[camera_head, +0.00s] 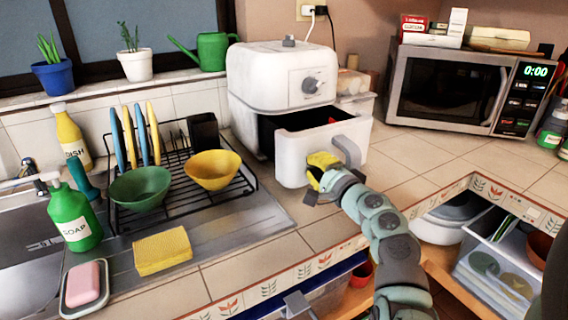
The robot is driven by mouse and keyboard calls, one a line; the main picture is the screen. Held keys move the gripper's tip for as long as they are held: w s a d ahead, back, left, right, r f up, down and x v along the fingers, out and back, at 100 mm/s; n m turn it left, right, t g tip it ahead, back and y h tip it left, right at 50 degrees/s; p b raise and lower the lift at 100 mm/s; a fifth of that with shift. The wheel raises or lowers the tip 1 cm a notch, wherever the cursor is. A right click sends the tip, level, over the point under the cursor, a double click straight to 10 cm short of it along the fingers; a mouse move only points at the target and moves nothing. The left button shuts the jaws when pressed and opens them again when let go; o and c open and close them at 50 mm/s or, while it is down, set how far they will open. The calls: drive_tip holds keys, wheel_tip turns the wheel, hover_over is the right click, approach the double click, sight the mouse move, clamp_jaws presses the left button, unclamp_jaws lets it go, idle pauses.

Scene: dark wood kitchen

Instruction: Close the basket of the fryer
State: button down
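The white air fryer (272,82) stands on the tiled counter at the back middle. Its basket (298,160) is pulled out toward the front, and the dark inside shows behind its front panel. The basket's grey handle (347,151) sticks out at the front right. My gripper (316,178), with yellow on its fingers, is at the lower front of the basket, just left of the handle. It looks close to or touching the front panel. Its fingertips are small and partly hidden, so I cannot tell whether it is open or shut.
A dish rack (180,190) with a green bowl (140,188) and a yellow bowl (213,169) stands left of the basket. A microwave (447,88) is at the back right. Counter right of the basket is clear. An open drawer (322,290) is below the counter edge.

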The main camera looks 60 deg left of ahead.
drive_tip(key=a+b, duration=0.2)
drive_tip(key=a, duration=0.1)
drive_tip(key=w+a+b, duration=0.1)
drive_tip(key=a+b, duration=0.1)
drive_tip(key=a, duration=0.2)
drive_tip(key=a+b, duration=0.2)
drive_tip(key=a, duration=0.2)
drive_tip(key=shift+w+a+f+b, duration=0.15)
drive_tip(key=shift+a+b, duration=0.05)
drive_tip(key=shift+b, duration=0.15)
drive_tip(key=shift+a+b, duration=0.6)
drive_tip(key=shift+a, duration=0.1)
